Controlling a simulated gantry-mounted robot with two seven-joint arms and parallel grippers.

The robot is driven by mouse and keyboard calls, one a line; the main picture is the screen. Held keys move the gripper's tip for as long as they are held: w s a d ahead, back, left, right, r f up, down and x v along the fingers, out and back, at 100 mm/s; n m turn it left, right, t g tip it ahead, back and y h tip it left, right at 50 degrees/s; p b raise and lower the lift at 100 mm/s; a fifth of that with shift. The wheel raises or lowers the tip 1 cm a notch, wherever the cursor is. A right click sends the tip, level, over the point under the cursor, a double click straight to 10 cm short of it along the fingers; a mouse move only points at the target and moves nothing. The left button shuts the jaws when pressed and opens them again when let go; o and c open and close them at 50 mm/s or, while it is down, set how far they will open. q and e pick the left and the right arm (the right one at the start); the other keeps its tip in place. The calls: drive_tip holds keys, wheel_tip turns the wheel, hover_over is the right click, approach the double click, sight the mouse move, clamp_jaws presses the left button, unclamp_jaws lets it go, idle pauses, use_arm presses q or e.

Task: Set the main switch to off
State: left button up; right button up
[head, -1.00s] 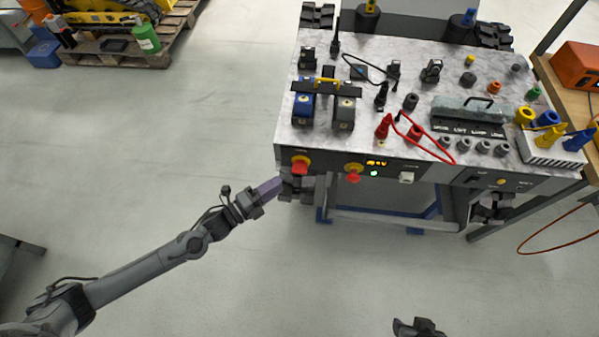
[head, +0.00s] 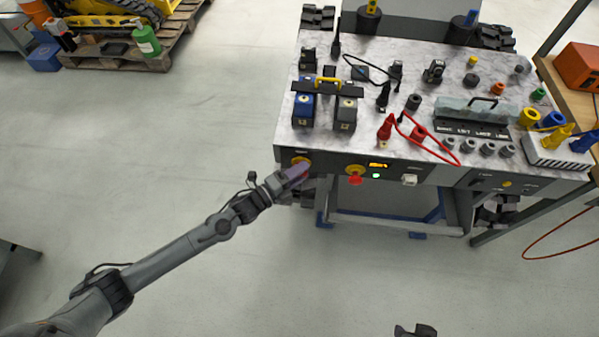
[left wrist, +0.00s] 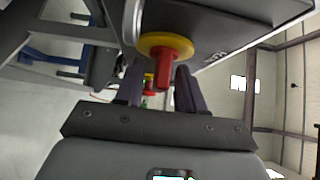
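The main switch is a red handle on a round yellow plate (head: 296,161) at the left end of the panel's front face. In the head view, my left gripper (head: 299,172) covers most of it. In the left wrist view, the red handle (left wrist: 164,70) stands between the two dark fingertips of my left gripper (left wrist: 160,82). The fingers are apart with a gap beside the handle; I cannot see a grip on it. Only a dark piece of my right arm's end (head: 415,331) shows at the bottom edge of the head view.
The marble-look panel top (head: 330,145) carries plugs and a red cable (head: 440,150). The floor in front is clear.

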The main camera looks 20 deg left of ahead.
use_arm(q)
drive_tip(key=shift+c, duration=0.3)
clamp_jaws()
